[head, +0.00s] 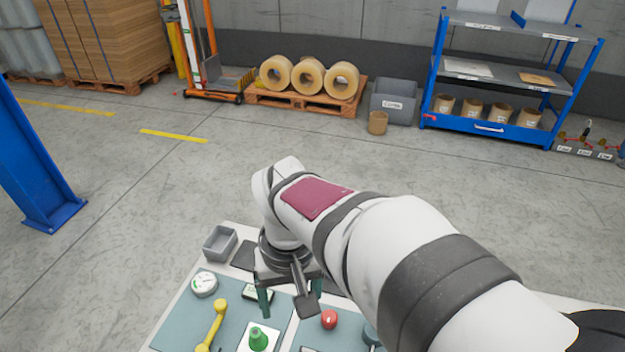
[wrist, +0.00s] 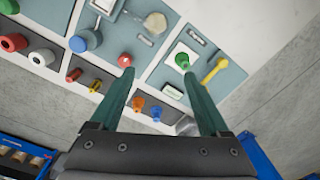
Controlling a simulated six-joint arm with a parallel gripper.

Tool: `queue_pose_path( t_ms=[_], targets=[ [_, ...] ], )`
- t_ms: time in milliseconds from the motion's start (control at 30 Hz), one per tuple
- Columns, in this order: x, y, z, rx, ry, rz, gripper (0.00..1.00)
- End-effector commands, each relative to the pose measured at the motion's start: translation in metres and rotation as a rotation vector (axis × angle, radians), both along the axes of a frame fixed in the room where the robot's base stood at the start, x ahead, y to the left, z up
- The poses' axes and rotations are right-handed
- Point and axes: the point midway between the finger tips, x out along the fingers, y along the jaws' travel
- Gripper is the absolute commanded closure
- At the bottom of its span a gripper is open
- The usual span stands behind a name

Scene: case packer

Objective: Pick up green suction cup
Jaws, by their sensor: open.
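The green suction cup (head: 258,340) sits upright on a white square on the blue-grey mat, at the bottom edge of the head view. In the wrist view the green suction cup (wrist: 182,60) is beyond the tip of the right-hand finger. My gripper (head: 290,297) hangs over the back part of the table, behind the cup in the head view. In the wrist view my gripper (wrist: 159,75) has its two teal fingers wide apart with nothing between them.
A yellow tool (head: 212,325) and a round gauge (head: 205,284) lie left of the cup. A red part (head: 329,319) stands to its right. A small display box (head: 258,293) lies behind it. A grey bin (head: 219,243) stands at the table's back left.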

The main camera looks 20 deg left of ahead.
Motion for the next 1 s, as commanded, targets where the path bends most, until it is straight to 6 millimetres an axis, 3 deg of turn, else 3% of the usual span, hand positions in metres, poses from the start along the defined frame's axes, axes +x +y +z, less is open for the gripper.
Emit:
queue_pose_path(
  t_ms=[33,100,200,500,667,900,1000],
  targets=[
    [-0.002,0.033,-0.012,-0.011,-0.007,0.111,0.2],
    [-0.006,0.065,-0.023,-0.016,-0.019,0.22,0.2],
    [-0.01,0.083,-0.038,-0.019,-0.026,0.281,0.2],
    [-0.009,0.082,-0.118,-0.02,-0.025,0.278,0.2],
    [-0.008,0.082,-0.138,-0.019,-0.026,0.277,0.2],
    [-0.001,0.082,-0.182,-0.019,-0.026,0.277,0.2],
    [-0.001,0.082,-0.187,-0.018,-0.027,0.277,0.2]
  ],
)
